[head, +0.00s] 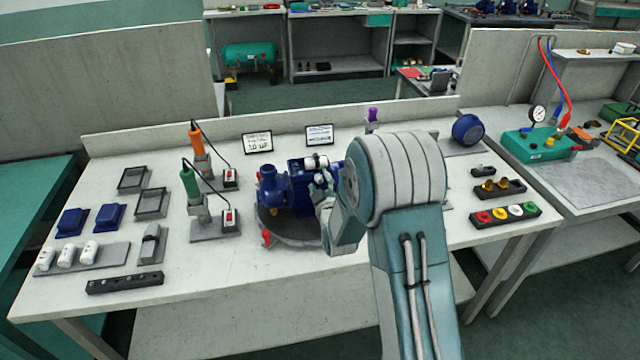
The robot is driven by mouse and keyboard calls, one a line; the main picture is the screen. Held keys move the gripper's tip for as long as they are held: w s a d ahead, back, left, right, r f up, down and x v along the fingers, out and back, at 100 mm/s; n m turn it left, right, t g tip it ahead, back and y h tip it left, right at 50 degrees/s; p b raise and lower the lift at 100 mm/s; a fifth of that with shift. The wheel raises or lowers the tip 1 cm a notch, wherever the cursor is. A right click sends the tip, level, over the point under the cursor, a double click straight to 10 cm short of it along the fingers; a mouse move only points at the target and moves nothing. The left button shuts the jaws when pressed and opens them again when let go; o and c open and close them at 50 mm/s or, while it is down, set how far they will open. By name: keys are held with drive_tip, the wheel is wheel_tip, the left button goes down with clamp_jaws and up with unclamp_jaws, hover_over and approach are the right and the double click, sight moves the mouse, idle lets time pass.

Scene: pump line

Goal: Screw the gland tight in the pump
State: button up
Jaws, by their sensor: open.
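The dark blue pump (287,187) stands on a dark round turntable (285,228) in the middle of the bench. A small white and dark cylindrical part shows at the top right of the pump; I cannot tell whether it is the gland. My gripper (322,180) is at the pump's right side, close to that part. It is small in view and partly covered by my own arm, which also hides the pump's right end. My gripper is open; I cannot tell whether it touches the pump. The gland is not clearly made out.
An orange-handled tool (197,142) and a green-handled tool (190,184) stand left of the pump. Trays, blue blocks and white bottles (67,255) fill the left end. A rack of coloured caps (506,214) lies right. The front middle of the bench is clear.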

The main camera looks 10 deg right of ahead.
drive_tip(key=n, duration=0.3)
drive_tip(key=shift+n, duration=0.3)
idle(0.3)
clamp_jaws()
drive_tip(key=m, duration=0.3)
drive_tip(key=shift+m, duration=0.3)
